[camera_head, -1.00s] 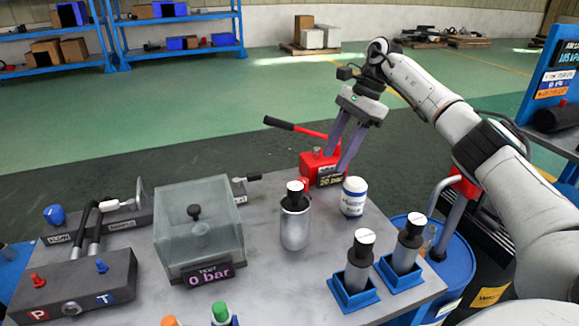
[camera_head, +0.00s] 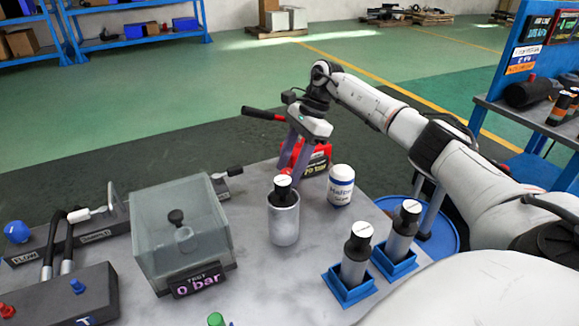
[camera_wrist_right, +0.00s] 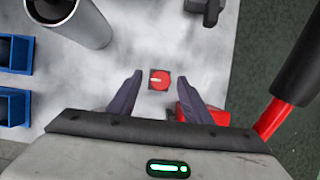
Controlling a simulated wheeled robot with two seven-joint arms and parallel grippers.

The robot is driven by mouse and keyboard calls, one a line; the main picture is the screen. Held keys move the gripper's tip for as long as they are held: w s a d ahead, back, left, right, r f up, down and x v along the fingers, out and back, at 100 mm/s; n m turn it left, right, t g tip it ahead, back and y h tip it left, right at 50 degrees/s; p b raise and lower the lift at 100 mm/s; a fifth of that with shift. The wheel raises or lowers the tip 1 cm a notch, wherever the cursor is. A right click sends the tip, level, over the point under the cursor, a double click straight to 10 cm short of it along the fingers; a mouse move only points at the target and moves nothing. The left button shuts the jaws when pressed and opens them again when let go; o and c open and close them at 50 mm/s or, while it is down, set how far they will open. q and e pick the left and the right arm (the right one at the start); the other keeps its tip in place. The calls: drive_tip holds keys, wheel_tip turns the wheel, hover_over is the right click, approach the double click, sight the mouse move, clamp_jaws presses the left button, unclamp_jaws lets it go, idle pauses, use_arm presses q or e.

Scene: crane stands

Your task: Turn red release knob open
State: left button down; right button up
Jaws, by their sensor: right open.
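The red release knob (camera_wrist_right: 160,79), with a pale mark across its top, sits on the table in the right wrist view. My right gripper (camera_wrist_right: 161,78) is open, with its two dark fingers on either side of the knob in that view; I cannot tell how far above it they are. In the head view the right gripper (camera_head: 292,165) points down beside the red hand pump (camera_head: 317,160), and the knob is hidden there. The pump's red body and black-gripped lever (camera_wrist_right: 288,80) show at the right of the wrist view. My left gripper is not in view.
A grey canister (camera_head: 284,218) and a white jar (camera_head: 341,184) stand near the pump. A clear box (camera_head: 178,232) with a 0 bar display stands left of them. Two blue holders (camera_head: 347,287) with cylinders are at the front right.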

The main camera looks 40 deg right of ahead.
drive_tip(key=shift+a+f, duration=0.1)
drive_tip(key=c, duration=1.1)
